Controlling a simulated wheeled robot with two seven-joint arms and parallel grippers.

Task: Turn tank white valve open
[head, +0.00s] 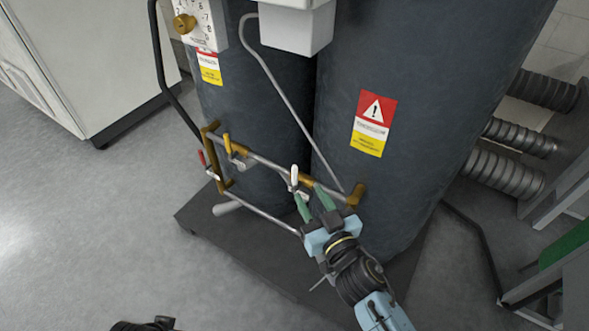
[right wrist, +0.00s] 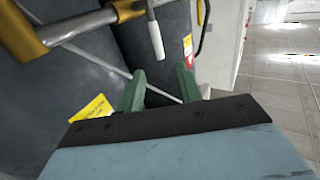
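The white valve handle (head: 294,175) stands upright on the upper pipe in front of the dark tanks. It also shows in the right wrist view (right wrist: 156,39), hanging from the pipe in that picture. My right gripper (head: 312,192) has two green fingers spread apart with nothing between them. In the right wrist view its fingertips (right wrist: 160,76) point toward the white handle, with a visible gap to it. The handle appears roughly in line with the space between the fingers. My left gripper is not in view.
A yellow handle (head: 228,144), a red handle (head: 202,158) and a lower pale handle (head: 228,207) sit on the same brass-and-steel pipework. The tanks (head: 425,90) rise close behind. Ribbed hoses (head: 503,173) lie at right. Open floor (head: 90,220) is at left.

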